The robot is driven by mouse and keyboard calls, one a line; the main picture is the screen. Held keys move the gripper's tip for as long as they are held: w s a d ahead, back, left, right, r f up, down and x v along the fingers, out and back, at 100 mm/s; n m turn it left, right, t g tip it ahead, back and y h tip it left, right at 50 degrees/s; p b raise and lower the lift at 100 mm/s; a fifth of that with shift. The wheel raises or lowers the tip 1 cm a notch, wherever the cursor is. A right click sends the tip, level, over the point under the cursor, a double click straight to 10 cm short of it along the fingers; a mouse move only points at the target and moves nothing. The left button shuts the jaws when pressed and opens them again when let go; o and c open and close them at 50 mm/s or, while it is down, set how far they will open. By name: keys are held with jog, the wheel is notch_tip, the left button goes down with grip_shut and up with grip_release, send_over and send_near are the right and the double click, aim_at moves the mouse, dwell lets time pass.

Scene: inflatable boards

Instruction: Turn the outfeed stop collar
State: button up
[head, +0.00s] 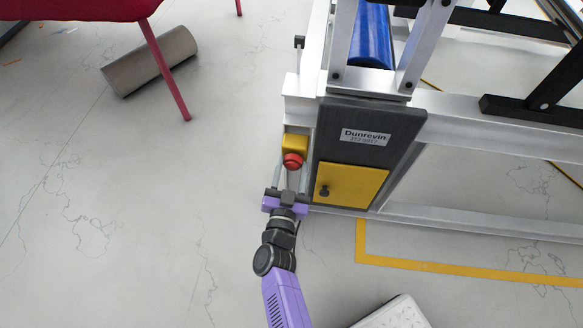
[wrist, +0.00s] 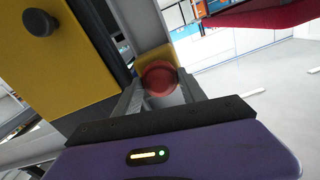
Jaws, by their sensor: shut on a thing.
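The outfeed stop collar appears as a round red knob (head: 293,160) on a yellow box (head: 295,143) at the left side of the machine's end. It also shows in the middle of the wrist view as a red knob (wrist: 160,77) in front of its yellow housing (wrist: 155,55). My gripper (head: 291,168) reaches up to it from below in the head view. In the wrist view my gripper (wrist: 160,84) has one finger on each side of the knob and is shut on it. The knob's far side and its exact turn angle are hidden.
A dark panel (head: 365,118) labelled Dunrevin, with a yellow door (head: 350,185) and black knob (head: 324,191), stands just right of my gripper. A grey cylinder (head: 150,62) lies by a red chair or table (head: 75,8) at upper left.

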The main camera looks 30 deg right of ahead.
jog(key=shift+f+m+b, duration=0.1)
jog(key=shift+m+b, duration=0.8)
jog(key=shift+m, duration=0.2)
jog(key=shift+m+b, duration=0.9)
jog(key=shift+m, duration=1)
jog(key=o, duration=1.4)
jog(key=shift+c, duration=0.2)
